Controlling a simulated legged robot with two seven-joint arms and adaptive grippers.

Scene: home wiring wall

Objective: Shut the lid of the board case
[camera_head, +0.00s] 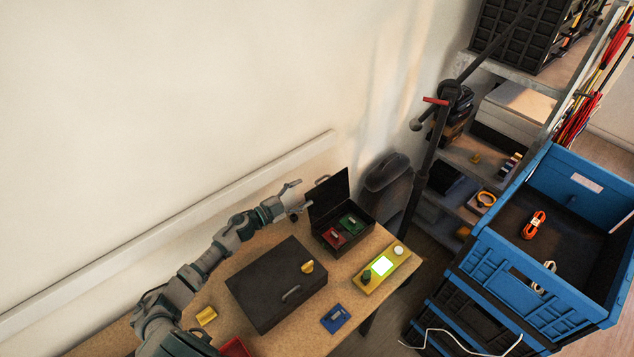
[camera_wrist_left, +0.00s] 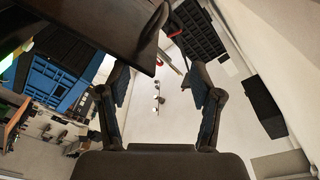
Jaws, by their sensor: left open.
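The board case (camera_head: 360,237) is a small black case on the far part of the table. A red board (camera_head: 334,238) and a green board (camera_head: 350,223) lie in it. Its lid (camera_head: 328,197) stands up, open, on the left side of the case. My left gripper (camera_head: 297,197) is open and empty, just left of the lid, near its upper part; I cannot tell if it touches. In the left wrist view, my gripper's fingers (camera_wrist_left: 160,88) are spread apart, and a dark panel, likely the lid (camera_wrist_left: 100,22), crosses the upper left. My right gripper is not in view.
A larger shut black case (camera_head: 270,285) with a yellow piece (camera_head: 307,267) on it stands nearer on the table. A yellow device (camera_head: 372,279) with a lit screen and a blue board (camera_head: 336,318) lie beside it. Blue crates (camera_head: 500,285) stand right. The wall runs close behind my arm.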

